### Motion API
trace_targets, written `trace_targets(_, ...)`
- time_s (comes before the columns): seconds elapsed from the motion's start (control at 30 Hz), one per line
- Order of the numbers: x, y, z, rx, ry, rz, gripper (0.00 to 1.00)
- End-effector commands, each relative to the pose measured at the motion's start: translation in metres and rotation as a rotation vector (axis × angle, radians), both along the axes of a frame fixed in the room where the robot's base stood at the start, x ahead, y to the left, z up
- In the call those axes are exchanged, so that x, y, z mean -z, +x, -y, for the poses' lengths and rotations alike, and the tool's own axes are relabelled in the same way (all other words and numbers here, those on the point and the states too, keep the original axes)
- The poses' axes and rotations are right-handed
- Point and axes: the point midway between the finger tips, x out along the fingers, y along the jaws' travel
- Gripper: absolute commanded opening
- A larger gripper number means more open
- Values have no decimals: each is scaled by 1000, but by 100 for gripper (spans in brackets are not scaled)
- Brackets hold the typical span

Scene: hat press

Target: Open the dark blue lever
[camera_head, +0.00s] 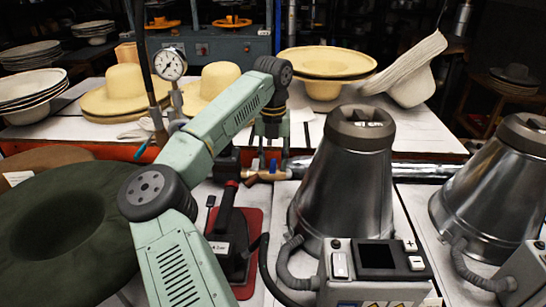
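A small dark blue lever (273,166) sits on a brass valve (268,175) on the pipe at the front edge of the far table, near the middle of the view. My gripper (272,158) points down from the end of my green arm, just above the lever. Its two dark fingers look apart, with nothing seen held between them. Whether a fingertip touches the lever cannot be told at this size. A red-brown handle shows just left of the valve.
Straw hats (128,90) and a pressure gauge (170,64) stand behind. A metal cone press (345,175) is close on the right, with another beyond it. A black iron on a red pad (247,278) lies in front. A dark green hat (60,240) fills the left.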

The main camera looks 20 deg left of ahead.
Motion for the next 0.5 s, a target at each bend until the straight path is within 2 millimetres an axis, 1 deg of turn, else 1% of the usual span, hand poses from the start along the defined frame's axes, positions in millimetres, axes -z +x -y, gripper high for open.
trace_targets(0.17, 0, 0, 0, 0, 0, 0, 35)
trace_targets(0.5, 0, 0, 0, 0, 0, 0, 12)
